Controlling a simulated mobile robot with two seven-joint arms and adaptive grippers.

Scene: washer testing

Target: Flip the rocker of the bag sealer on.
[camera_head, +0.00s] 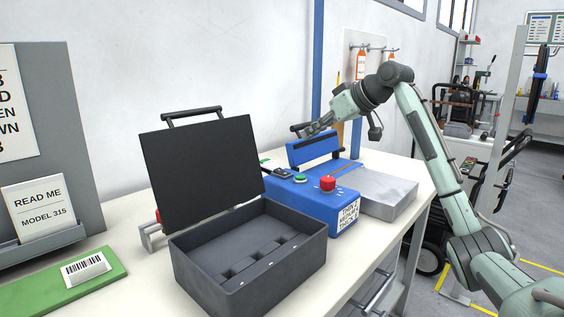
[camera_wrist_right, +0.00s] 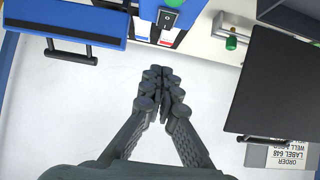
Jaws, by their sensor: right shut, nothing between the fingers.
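The bag sealer (camera_head: 313,205) is a blue box on the table with a red button, a green button and a raised blue lid (camera_head: 313,149). In the right wrist view the lid (camera_wrist_right: 66,20) is at upper left. The black rocker (camera_wrist_right: 170,18) is at the top of that view, above small red and blue labels; its position is too small to tell. My right gripper (camera_head: 304,132) is by the top of the lid in the head view. In the wrist view its fingertips (camera_wrist_right: 163,82) are shut together, empty, and appear apart from the rocker. My left gripper is out of view.
An open dark case (camera_head: 207,172) stands left of the sealer, its lid upright. A grey metal plate (camera_head: 383,192) lies right of the sealer. A green board (camera_head: 62,288) and grey sign panel are at the left. The white wall is close behind.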

